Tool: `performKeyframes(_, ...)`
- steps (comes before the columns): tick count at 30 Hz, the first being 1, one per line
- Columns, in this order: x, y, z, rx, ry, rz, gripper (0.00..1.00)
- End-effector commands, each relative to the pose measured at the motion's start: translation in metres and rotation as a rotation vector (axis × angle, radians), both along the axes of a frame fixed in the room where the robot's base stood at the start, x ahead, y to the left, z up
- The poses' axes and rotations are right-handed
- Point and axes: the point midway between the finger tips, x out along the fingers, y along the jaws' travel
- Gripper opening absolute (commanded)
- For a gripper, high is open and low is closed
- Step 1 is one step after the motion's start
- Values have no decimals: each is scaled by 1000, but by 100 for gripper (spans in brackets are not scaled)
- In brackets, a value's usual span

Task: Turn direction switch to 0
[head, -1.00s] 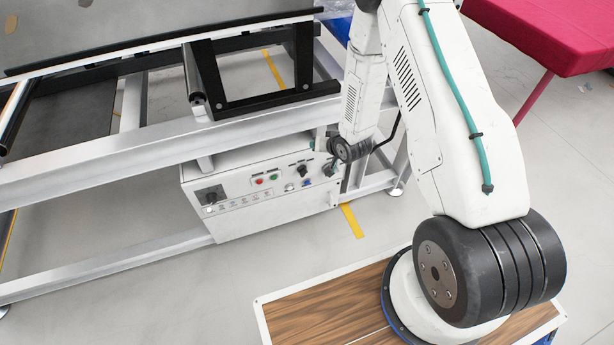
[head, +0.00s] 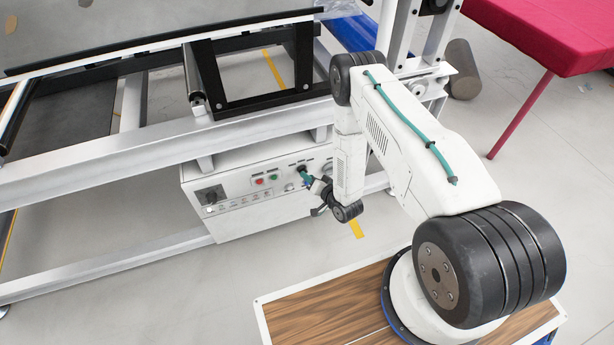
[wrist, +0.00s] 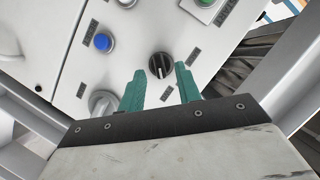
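A black rotary knob (wrist: 161,66) with a pale pointer line sits on the white control panel (wrist: 228,58). I take it for the direction switch; the labels beside it are too small to read. In the wrist view its pointer line points down the picture, toward my gripper. My gripper (wrist: 160,70) is open, its two teal fingers to the left and right of the knob's near side. I cannot tell whether they touch it. In the head view my gripper (head: 307,180) is at the panel front, just below the knob (head: 302,169).
Around the knob are a blue button (wrist: 103,42), a green button (wrist: 205,2) and a grey knob (wrist: 101,104). The metal frame's beam (head: 130,165) runs above the panel. Floor in front is clear.

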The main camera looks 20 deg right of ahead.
Motion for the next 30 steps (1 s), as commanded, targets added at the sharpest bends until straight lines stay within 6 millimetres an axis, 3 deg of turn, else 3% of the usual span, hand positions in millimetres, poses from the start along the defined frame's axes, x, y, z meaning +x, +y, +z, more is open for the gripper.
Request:
performKeyframes(6, 17, 5, -5, 0, -1, -1, 34)
performKeyframes(14, 19, 5, -5, 0, 1, -1, 34)
performKeyframes(18, 18, 5, -5, 0, 1, -1, 0)
performKeyframes(30, 18, 6, -5, -43, 2, 1, 0)
